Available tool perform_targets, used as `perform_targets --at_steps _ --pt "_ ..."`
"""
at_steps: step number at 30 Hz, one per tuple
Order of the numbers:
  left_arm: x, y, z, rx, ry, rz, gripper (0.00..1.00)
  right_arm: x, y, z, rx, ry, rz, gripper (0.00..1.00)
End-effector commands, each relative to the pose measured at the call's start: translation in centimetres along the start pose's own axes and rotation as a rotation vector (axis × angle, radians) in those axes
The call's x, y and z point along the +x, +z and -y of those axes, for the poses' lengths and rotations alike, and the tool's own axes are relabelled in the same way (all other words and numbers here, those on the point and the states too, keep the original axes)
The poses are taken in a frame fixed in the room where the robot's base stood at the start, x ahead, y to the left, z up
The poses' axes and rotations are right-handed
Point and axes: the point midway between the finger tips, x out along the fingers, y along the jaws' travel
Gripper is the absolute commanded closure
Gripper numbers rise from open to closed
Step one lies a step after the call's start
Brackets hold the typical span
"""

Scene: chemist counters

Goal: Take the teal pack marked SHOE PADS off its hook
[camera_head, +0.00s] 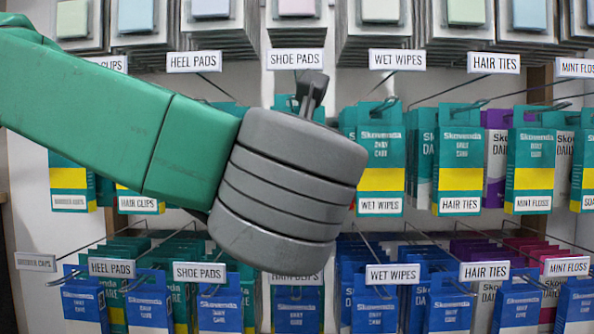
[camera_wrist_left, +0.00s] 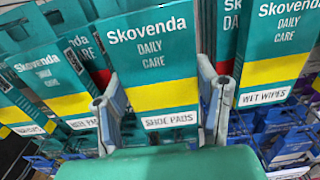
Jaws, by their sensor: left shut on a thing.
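The teal SHOE PADS pack (camera_wrist_left: 158,70), with a yellow band and a white label, faces me in the left wrist view. My left gripper (camera_wrist_left: 160,98) has one finger at each side of it and is shut on it. In the head view my left wrist covers most of this pack, and only a bit of teal (camera_head: 284,102) shows under the upper SHOE PADS shelf tag (camera_head: 296,59). The gripper's tip (camera_head: 313,90) shows there above the wrist. Whether the pack still hangs on its hook is hidden. My right gripper is in neither view.
A teal WET WIPES pack (camera_wrist_left: 276,50) hangs close on the right. Other teal packs (camera_wrist_left: 47,75) hang close on the left. Blue packs (camera_head: 220,308) hang in a row below. Wire hooks and shelf tags stick out from the rack, with boxes (camera_head: 381,30) above.

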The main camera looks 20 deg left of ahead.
Motion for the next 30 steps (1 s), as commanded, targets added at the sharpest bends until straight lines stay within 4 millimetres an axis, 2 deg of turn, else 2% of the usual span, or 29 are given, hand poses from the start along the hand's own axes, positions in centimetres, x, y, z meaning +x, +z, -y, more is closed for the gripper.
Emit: perform_targets --at_steps 30 --pt "-4.1 0.0 0.0 0.0 -0.001 0.002 0.73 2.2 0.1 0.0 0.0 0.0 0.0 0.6"
